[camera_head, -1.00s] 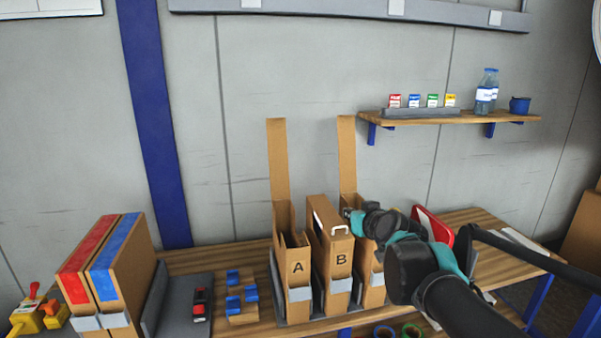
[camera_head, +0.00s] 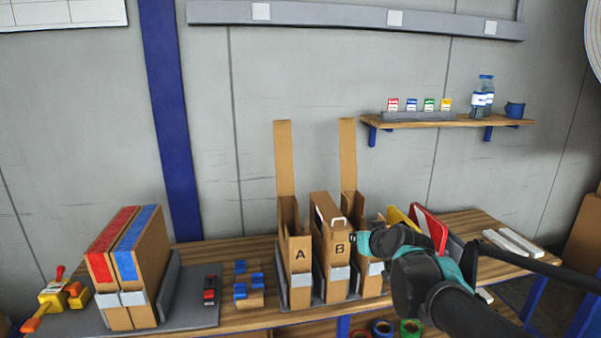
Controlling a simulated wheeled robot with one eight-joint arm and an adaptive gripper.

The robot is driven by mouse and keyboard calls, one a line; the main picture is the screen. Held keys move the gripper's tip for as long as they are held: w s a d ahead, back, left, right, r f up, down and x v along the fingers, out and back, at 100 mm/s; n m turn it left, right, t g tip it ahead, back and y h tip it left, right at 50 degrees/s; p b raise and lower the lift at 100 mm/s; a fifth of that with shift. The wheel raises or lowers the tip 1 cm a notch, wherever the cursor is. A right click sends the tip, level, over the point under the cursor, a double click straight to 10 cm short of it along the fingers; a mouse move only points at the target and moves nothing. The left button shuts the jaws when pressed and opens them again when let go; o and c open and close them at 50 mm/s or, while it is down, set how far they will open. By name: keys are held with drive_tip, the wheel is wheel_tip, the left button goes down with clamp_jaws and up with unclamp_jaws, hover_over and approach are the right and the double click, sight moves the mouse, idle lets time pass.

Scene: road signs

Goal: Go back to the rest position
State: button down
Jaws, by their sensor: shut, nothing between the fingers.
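My arm reaches in from the lower right in the head view, dark with teal bands. Its end, my gripper (camera_head: 362,243), is at the right side of the cardboard box marked B (camera_head: 334,270), over the bench. Its fingers are small and partly hidden by the wrist; they look shut with nothing held. The box marked A (camera_head: 297,262) stands left of B. A third box with a raised flap (camera_head: 348,160) stands behind my gripper, partly covered by it.
The wooden bench (camera_head: 255,318) also bears two taped boxes (camera_head: 130,260), blue blocks (camera_head: 247,285) and a red sign (camera_head: 429,228). A wall shelf (camera_head: 450,123) holds small boxes and bottles. The space above the bench's left half is clear.

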drive_tip(key=s+d+f+m+g+h, duration=0.1)
drive_tip(key=s+f+g, duration=0.3)
drive_tip(key=f, duration=0.5)
drive_tip(key=s+d+f+m+g+h, duration=0.1)
drive_tip(key=s+d+f+g, duration=0.2)
drive_tip(key=s+f, duration=0.4)
drive_tip(key=shift+f+g+h, duration=0.4)
drive_tip(key=shift+f, duration=0.45)
